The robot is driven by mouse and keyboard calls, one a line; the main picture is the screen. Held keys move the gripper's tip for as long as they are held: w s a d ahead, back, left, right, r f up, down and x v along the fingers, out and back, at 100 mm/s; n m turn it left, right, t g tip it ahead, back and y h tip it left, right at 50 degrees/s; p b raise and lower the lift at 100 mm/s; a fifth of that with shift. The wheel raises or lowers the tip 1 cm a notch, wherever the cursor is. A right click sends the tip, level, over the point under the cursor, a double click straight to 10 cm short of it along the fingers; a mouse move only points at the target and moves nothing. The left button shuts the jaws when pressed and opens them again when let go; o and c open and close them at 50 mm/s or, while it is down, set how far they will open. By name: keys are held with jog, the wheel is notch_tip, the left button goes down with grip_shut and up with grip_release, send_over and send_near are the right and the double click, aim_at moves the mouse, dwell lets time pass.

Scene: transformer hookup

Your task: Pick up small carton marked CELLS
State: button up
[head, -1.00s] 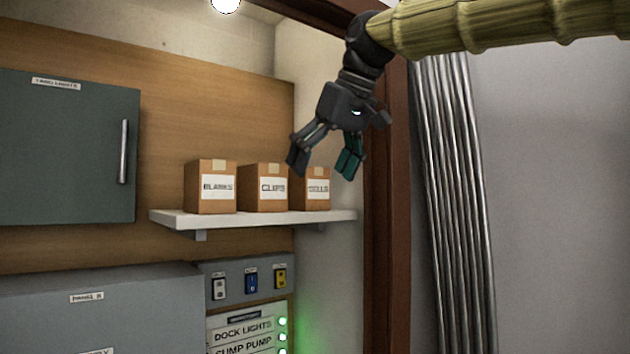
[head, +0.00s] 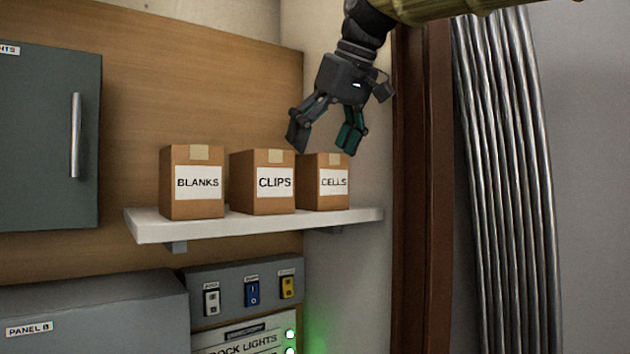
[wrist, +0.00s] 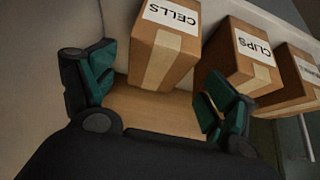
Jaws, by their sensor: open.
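The small brown carton marked CELLS (head: 327,183) stands upright at the right of the row on the white shelf (head: 350,217). My gripper (head: 327,146) is open and empty, with its fingers at about the height of the carton's top in the head view. In the wrist view the CELLS carton (wrist: 163,58) lies ahead of the fingertips, between the two spread fingers (wrist: 160,88). Whether a finger touches a carton cannot be told. The carton's lower part is hidden in the wrist view.
The CLIPS carton (head: 262,183) stands close left of CELLS, with the BLANKS carton (head: 192,182) farther left. A wall (head: 345,270) and brown door frame (head: 412,200) are to the right. Switches (head: 252,291) sit below the shelf. Grey pipes (head: 512,180) stand far right.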

aim_at(317, 169)
jog(key=shift+d+f+p, duration=0.15)
jog(key=shift+f+p, duration=0.15)
jog(key=shift+w+f+p, duration=0.2)
jog(key=shift+f+p, duration=0.1)
jog(key=shift+p, duration=0.1)
jog(key=p+x, duration=0.1)
jog(key=x, duration=0.2)
jog(key=shift+w+p, duration=0.15)
jog(key=shift+p, duration=0.25)
jog(key=shift+w+a+f, duration=0.15)
jog(key=shift+a+f, duration=0.15)
jog(key=shift+f, duration=0.3)
jog(key=shift+d, duration=0.1)
jog(key=c, duration=1.2)
